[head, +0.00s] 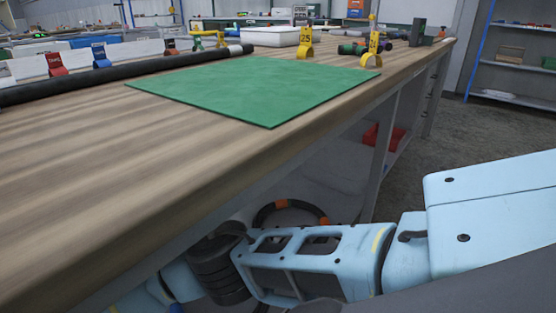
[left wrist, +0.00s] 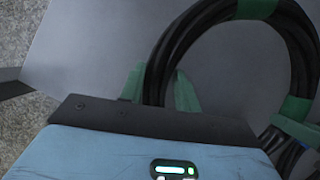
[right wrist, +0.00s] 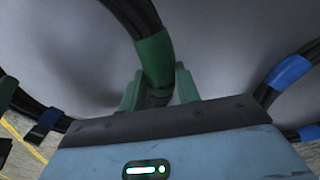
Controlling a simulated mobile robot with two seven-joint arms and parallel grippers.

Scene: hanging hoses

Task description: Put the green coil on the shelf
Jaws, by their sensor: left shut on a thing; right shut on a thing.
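The green coil is a loop of black hose with green bands; it shows in the left wrist view (left wrist: 153,62) and the right wrist view (right wrist: 155,58). My left gripper (left wrist: 160,88) is shut on its black hose, between two green bands. My right gripper (right wrist: 158,92) is shut on the coil at a green band. Both hold it in front of a plain grey surface. In the head view the coil and both fingertips are hidden or cannot be made out. A lower shelf (head: 335,165) shows under the wooden bench.
A coil with orange bands (head: 282,204) is under the bench, close to my arm. Hose with blue bands (right wrist: 290,71) is right of my right gripper. A green mat (head: 262,88) lies on the wooden bench (head: 130,150). A red bin (head: 384,137) sits further along the lower shelf.

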